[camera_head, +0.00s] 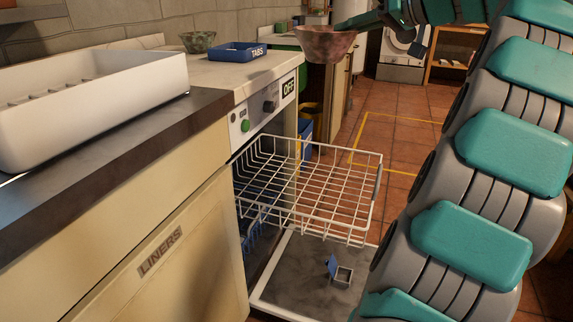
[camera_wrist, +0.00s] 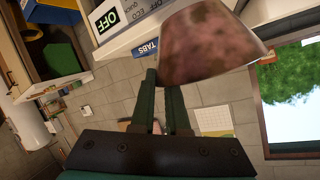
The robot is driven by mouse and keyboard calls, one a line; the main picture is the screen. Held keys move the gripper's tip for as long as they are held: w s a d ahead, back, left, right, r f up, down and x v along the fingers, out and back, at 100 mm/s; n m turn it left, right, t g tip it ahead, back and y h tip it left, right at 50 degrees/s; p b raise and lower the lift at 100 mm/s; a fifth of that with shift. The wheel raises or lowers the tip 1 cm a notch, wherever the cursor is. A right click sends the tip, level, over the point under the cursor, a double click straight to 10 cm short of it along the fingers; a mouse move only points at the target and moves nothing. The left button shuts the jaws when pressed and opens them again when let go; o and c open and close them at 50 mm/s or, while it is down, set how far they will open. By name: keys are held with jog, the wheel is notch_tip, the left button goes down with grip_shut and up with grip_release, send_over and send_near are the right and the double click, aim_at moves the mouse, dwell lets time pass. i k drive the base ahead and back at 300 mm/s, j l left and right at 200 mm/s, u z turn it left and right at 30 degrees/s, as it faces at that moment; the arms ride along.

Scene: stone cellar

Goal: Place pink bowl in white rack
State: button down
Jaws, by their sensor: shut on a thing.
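The pink bowl (camera_head: 325,46) is mottled pink and brown and hangs in the air beyond the dishwasher, at the top middle of the head view. My gripper (camera_head: 352,22) is shut on its rim from the right. In the wrist view the bowl (camera_wrist: 205,48) sits at the tips of my gripper's two dark green fingers (camera_wrist: 163,85). The white wire rack (camera_head: 310,190) is pulled out of the dishwasher, nearer to the camera and lower than the bowl. Its basket looks empty. A white slatted tray (camera_head: 95,115) stands on the dark counter at left.
The dishwasher door (camera_head: 320,275) lies open below the rack, with a small open compartment (camera_head: 341,272) on it. A green bowl (camera_head: 198,42) and a blue TABS tray (camera_head: 238,52) stand on the worktop (camera_head: 180,70). Tiled floor (camera_head: 390,145) right of the rack is clear.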

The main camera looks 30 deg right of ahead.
aim_at(303, 184)
jog(key=k+l+u, duration=0.15)
jog(key=u, duration=0.35)
jog(key=k+u, duration=0.25)
jog(key=u, duration=0.25)
jog(key=k+u, duration=0.2)
jog(key=u, duration=0.3)
jog(key=k+j+u, duration=0.15)
jog(key=u, duration=0.35)
jog(key=k+l+u, duration=0.35)
jog(key=k, duration=0.3)
jog(key=k+u, duration=0.35)
jog(key=k, duration=0.3)
jog(key=z, duration=1.4)
